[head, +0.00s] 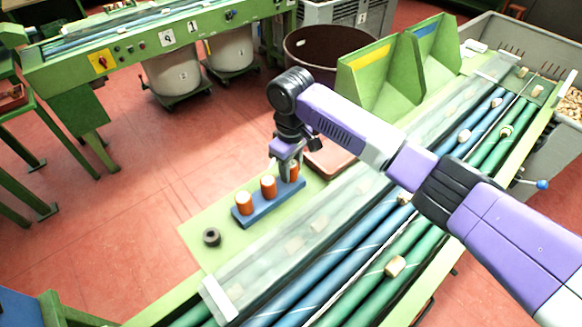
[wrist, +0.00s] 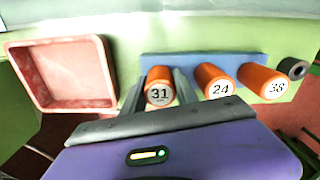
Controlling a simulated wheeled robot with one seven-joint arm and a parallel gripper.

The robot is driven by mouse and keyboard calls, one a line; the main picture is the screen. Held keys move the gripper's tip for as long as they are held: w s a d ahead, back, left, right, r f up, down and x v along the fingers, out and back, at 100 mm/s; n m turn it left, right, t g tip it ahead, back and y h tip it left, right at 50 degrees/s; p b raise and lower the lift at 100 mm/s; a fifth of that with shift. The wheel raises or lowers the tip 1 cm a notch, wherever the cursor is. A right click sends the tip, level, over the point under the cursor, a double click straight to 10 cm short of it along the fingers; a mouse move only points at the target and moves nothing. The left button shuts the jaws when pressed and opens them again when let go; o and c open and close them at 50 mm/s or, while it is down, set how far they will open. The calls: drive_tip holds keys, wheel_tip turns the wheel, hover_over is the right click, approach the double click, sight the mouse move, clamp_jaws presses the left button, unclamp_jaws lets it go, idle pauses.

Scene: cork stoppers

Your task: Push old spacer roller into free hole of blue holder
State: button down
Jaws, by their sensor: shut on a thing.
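The blue holder (head: 263,210) lies on the light green table plate, with orange rollers standing in a row along it. In the wrist view the holder (wrist: 215,62) bears rollers marked 31 (wrist: 159,78), 24 (wrist: 210,75) and 38 (wrist: 257,78). My gripper (head: 288,168) is at the holder's right end in the head view. In the wrist view my gripper (wrist: 158,95) has its fingers on both sides of roller 31, shut on it. Roller 31 stands upright over the holder's end. Its lower end is hidden, so I cannot tell how deep it sits.
A black ring (head: 212,237) lies on the plate beyond the holder's other end. A red tray (wrist: 62,75) is beside the holder's gripper end. The conveyor with blue and green rollers and a clear cover (head: 330,215) runs alongside. The plate is bare around the ring.

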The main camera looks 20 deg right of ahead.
drive_tip(key=shift+f, duration=0.25)
drive_tip(key=c, duration=0.9)
unclamp_jaws()
drive_tip(key=shift+o, duration=0.2)
drive_tip(key=shift+r+b, duration=0.7)
drive_tip(key=shift+r, duration=3.25)
